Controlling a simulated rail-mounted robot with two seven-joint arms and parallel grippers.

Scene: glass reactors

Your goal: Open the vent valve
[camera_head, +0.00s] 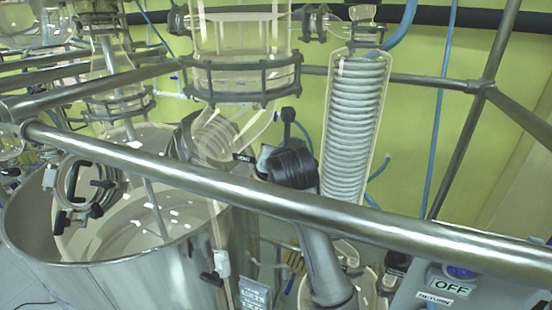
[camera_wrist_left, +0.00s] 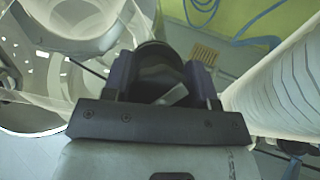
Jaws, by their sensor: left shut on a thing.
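The vent valve's handle appears as a dark rounded piece (camera_wrist_left: 158,62) between the fingers in the left wrist view. My left gripper (camera_wrist_left: 162,82) is shut on it, with one finger on each side. In the head view my grey left arm rises from below, and its dark gripper end (camera_head: 288,163) is beside the glass joint under the vessel. The gripper hides most of the valve in the head view, so the handle's angle cannot be told. My right gripper is not in view.
A thick metal rail (camera_head: 180,180) crosses in front of the arm. A glass coil condenser (camera_head: 355,125) stands close on the right. A large steel pot (camera_head: 130,275) is at lower left, and a flanged glass vessel (camera_head: 240,80) is above.

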